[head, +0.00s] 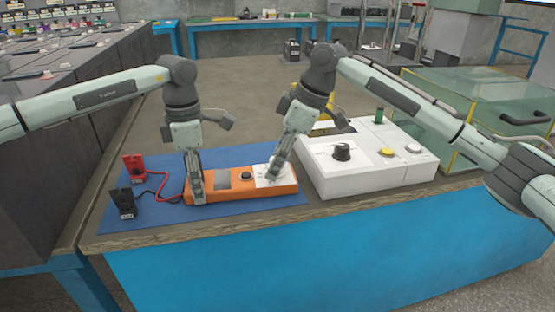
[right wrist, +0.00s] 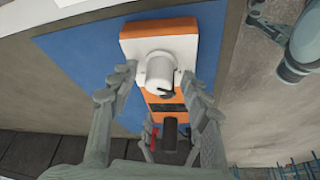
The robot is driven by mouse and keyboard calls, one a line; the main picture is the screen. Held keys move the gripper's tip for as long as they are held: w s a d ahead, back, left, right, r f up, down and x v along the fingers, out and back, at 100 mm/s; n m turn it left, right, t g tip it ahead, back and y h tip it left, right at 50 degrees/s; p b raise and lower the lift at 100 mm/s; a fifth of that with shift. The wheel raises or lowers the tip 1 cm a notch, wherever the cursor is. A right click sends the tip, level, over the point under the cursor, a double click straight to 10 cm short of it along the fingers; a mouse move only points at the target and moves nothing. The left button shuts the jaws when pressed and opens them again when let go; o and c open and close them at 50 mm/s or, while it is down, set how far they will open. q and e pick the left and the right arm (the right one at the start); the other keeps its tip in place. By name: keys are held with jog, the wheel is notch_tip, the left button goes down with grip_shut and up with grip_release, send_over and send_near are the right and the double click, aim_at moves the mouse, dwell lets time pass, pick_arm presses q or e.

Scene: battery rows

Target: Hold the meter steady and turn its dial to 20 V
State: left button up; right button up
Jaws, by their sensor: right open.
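In the right wrist view the white plate carries a white round dial (right wrist: 160,68) with a dark mark. My right gripper (head: 274,178) is above this plate, its open fingers on either side of the dial, apparently without touching it. The dial's setting is not readable.
A red clip block (head: 134,165) and a black one (head: 123,202) stand left of the meter, with leads to it. A large white box (head: 375,176) with a black knob stands close on the right. The table's front edge is near.

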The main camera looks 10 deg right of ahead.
jog(key=shift+c, duration=0.4)
grip_shut()
